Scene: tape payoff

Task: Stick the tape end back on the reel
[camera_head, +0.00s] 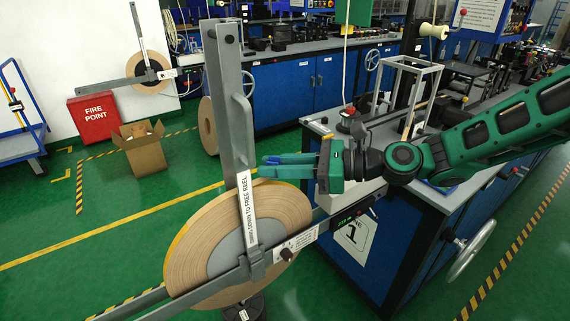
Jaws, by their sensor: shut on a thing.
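The large tan tape reel (183,245) stands upright in front of me, with a yellow outer edge and a grey hub. My gripper (264,167) comes in from the right, with its blue fingers pointing left just above the reel's upper right rim. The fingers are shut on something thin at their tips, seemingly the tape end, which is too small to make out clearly. I cannot tell how the tape runs from there to the reel.
A grey upright lever (228,100) with a label crosses the reel's front, left of my fingers. A grey horizontal bar (212,281) crosses lower down. A blue workbench (375,238) stands to the right under my arm. Green floor is open at left; a cardboard box (146,155) stands further back.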

